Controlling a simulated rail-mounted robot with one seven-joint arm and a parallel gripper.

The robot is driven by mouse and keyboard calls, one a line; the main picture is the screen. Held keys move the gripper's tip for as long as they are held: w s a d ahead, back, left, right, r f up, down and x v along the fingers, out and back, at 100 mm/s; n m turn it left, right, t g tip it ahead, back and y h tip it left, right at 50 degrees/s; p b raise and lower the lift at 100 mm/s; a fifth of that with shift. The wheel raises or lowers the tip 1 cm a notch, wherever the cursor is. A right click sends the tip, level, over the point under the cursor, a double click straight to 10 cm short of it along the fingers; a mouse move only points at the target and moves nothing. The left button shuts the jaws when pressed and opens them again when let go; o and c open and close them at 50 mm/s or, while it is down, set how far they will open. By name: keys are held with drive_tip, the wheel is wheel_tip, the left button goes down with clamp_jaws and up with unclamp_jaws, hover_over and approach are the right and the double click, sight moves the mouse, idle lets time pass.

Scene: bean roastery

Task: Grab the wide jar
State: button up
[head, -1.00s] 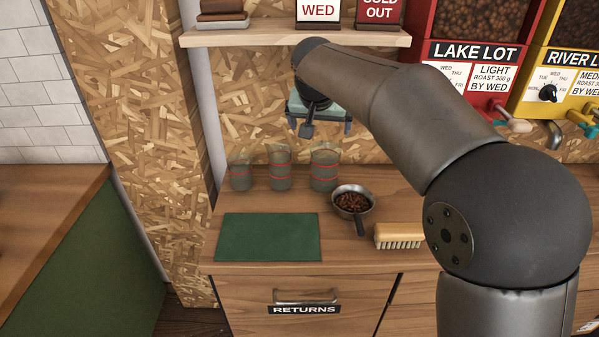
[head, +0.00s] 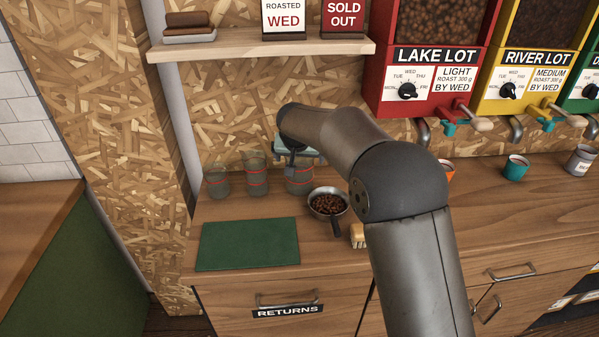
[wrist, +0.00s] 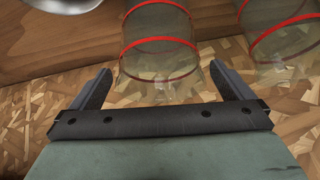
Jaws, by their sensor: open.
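Three clear jars with red bands stand in a row at the back of the counter in the head view. The wide jar (head: 300,183) is the rightmost and is partly hidden behind my gripper (head: 290,166). In the wrist view the wide jar (wrist: 160,62) lies ahead, centred between the fingertips of my open gripper (wrist: 161,72), with a gap on each side. The fingers hold nothing. I cannot tell how far the fingertips reach along the jar. The middle jar (head: 256,176) is taller and narrower; it also shows at the right of the wrist view (wrist: 280,32).
The small jar (head: 217,182) stands at the left. A metal scoop of beans (head: 328,203) sits right of the wide jar, with a brush (head: 358,236) beside it. A green mat (head: 248,244) lies in front. A shelf (head: 260,50) hangs above.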

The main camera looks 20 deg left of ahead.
drive_tip(key=shift+w+a+f, duration=0.1)
drive_tip(key=shift+w+f, duration=0.25)
drive_tip(key=shift+f, duration=0.15)
drive_tip(key=c, duration=1.4)
drive_tip(key=shift+o, duration=0.2)
